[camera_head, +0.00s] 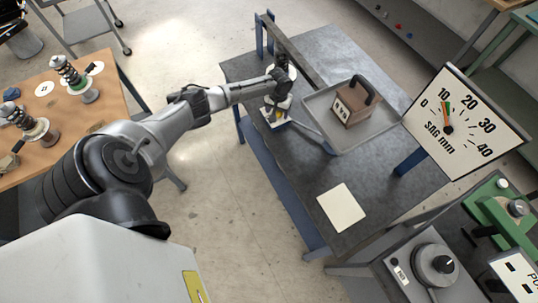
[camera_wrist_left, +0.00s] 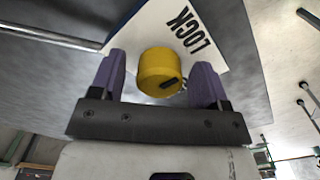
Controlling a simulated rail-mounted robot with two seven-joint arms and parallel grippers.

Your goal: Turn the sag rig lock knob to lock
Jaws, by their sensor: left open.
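The yellow lock knob (camera_wrist_left: 159,72) sits on a white plate (camera_wrist_left: 205,22) marked LOCK. A dark mark on the knob points toward the lower right of the left wrist view, away from the LOCK word. My left gripper (camera_head: 280,98) is open, with its two purple fingers on either side of the knob; a gap shows at the left, and contact at the right cannot be told. In the head view the white plate (camera_head: 270,121) shows at the rig's near left corner, with the knob mostly hidden by the gripper. My right gripper is not in view.
A grey tray (camera_head: 318,108) holds a brown weight (camera_head: 352,103) with a dark handle. A SAG mm dial (camera_head: 470,121) stands at the right, its orange needle near 10. A blank pale sheet (camera_head: 341,208) lies on the dark table (camera_head: 283,165). Coil springs (camera_head: 68,73) stand on a wooden table.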

